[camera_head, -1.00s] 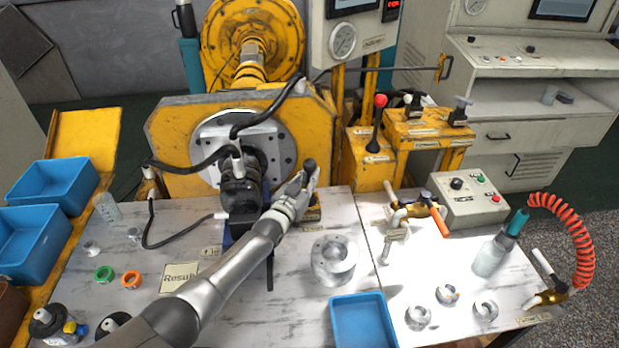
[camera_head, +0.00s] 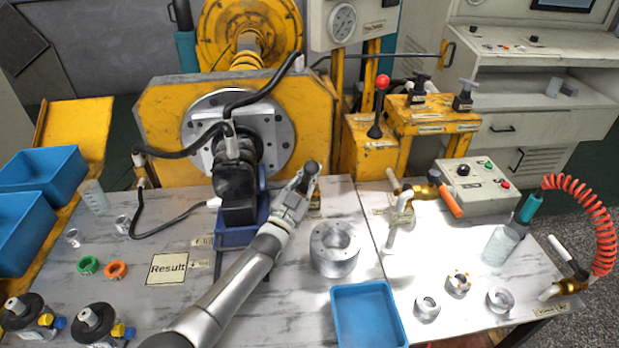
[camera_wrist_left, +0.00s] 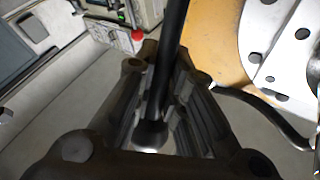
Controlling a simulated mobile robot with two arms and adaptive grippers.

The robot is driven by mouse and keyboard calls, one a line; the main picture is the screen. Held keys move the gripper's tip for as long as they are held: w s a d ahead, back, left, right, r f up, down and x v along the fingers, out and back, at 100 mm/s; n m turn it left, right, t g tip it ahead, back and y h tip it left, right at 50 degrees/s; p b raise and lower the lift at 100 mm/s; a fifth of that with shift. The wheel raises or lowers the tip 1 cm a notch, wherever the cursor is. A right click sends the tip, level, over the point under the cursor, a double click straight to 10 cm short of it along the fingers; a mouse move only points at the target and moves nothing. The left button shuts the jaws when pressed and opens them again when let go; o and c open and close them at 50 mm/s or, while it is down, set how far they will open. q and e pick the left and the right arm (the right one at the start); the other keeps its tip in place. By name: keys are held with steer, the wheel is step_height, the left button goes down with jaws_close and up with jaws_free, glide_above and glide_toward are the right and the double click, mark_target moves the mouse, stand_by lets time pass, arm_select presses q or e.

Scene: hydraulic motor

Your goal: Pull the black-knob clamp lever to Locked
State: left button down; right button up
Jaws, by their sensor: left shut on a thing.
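The clamp lever's black knob (camera_head: 312,167) shows just above my left gripper (camera_head: 297,190), to the right of the motor (camera_head: 238,185) in front of the yellow machine. My left gripper is shut on the lever. In the left wrist view the dark lever rod (camera_wrist_left: 168,65) runs down between the gripper's fingers (camera_wrist_left: 150,120). The lever's foot and any position marking are mostly hidden behind the gripper in the head view. My right gripper is not in view.
A flanged metal cylinder (camera_head: 334,250) and a blue tray (camera_head: 368,315) stand right of my forearm. A red-knob lever (camera_head: 381,95) rises at the back right. Black hoses (camera_head: 180,147) loop left of the motor.

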arm_select(q)
steer(key=c, duration=1.5)
jaws_free()
steer(key=shift+o, duration=0.2)
steer(key=shift+s, duration=0.1)
steer(key=v, duration=1.2)
